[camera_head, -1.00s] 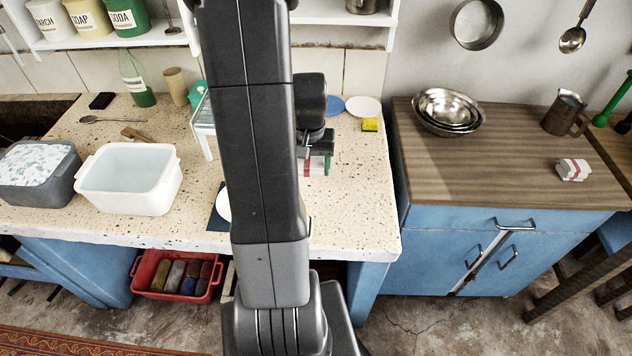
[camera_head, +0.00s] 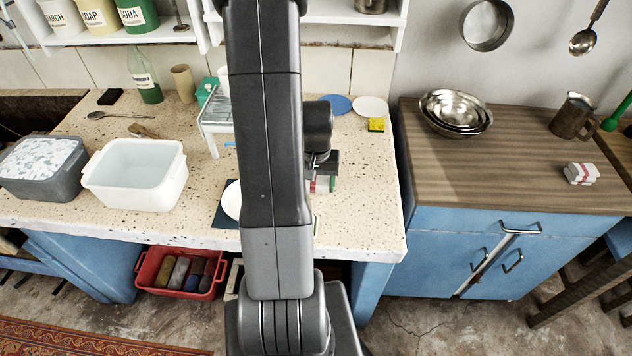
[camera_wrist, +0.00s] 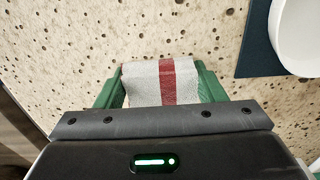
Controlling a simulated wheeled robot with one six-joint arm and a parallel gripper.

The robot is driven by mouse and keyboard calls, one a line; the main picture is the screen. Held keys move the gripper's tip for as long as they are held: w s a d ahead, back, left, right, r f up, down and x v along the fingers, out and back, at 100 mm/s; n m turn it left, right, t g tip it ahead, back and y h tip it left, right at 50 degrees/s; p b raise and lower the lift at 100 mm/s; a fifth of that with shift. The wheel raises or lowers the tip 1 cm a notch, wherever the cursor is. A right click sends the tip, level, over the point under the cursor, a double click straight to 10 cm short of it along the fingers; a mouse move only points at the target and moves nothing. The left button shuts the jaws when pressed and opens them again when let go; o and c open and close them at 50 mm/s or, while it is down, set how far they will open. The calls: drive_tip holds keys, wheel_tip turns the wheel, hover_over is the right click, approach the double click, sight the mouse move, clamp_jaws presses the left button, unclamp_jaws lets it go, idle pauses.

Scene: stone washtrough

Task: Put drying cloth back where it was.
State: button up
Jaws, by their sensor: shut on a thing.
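The drying cloth (camera_wrist: 163,82) is a pale grey folded cloth with a dark red stripe. My gripper (camera_wrist: 160,90) is shut on it, with a green finger at each side in the wrist view. In the head view my arm hides most of the gripper (camera_head: 322,184), and only a small red and white bit of the cloth (camera_head: 313,186) shows. The gripper is over the right part of the speckled stone counter (camera_head: 363,215). I cannot tell how high the cloth is above the stone.
A white plate (camera_wrist: 302,38) on a dark mat (camera_wrist: 258,50) lies beside the gripper. A similar striped folded cloth (camera_head: 581,174) lies on the wooden worktop (camera_head: 520,165), right of nested metal bowls (camera_head: 455,112). A white tub (camera_head: 133,178) stands left. The counter's front right is clear.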

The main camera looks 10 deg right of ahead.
sight(316, 181)
drive_tip(key=o, duration=1)
drive_tip(key=shift+c, duration=0.2)
wheel_tip(316, 181, up, 12)
drive_tip(key=shift+r+p, duration=0.15)
drive_tip(key=shift+p, duration=0.25)
drive_tip(key=shift+f, duration=5.5)
